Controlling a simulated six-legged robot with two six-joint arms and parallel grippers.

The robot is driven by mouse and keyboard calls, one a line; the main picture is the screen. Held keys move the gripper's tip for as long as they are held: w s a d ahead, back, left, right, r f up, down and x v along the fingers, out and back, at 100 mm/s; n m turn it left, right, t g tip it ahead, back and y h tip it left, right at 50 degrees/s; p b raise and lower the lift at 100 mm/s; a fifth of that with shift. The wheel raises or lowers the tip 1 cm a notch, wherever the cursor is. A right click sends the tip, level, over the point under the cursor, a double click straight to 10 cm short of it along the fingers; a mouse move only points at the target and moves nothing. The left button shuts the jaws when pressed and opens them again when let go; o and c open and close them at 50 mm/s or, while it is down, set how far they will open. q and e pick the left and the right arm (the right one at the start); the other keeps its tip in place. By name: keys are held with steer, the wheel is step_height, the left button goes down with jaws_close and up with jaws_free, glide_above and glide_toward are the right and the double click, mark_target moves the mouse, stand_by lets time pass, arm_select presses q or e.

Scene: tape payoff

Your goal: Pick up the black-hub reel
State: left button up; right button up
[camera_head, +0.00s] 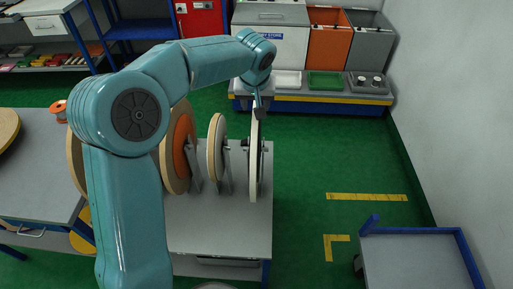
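Several tape reels stand upright on a grey table. The rightmost reel (253,170) is seen nearly edge-on, with a pale rim and a dark strip along its right side; it looks like the black-hub reel, though its hub face is mostly hidden. A tan reel (215,150) with a greyish face stands to its left, and an orange-faced reel (182,150) is left of that, partly behind my arm. My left gripper (259,108) points down at the top rim of the rightmost reel. Its fingers are too small to show whether they grip. My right gripper is not in view.
The grey table (215,235) has bare room in front of the reels. Another table (35,170) is at the left, with a small orange spool (59,110). A blue-edged cart (415,260) stands at bottom right. Bins and trays line the back; green floor is open at right.

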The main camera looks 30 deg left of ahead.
arm_select(q)
steer(key=shift+w+f, duration=0.15)
steer(key=shift+f, duration=0.5)
steer(key=p+x, duration=0.1)
steer(key=x, duration=0.4)
steer(key=shift+f, duration=0.2)
steer(key=shift+s+a, duration=0.1)
steer(key=shift+s, duration=0.1)
jaws_close()
stand_by(0.4)
steer(key=shift+w+r, duration=0.15)
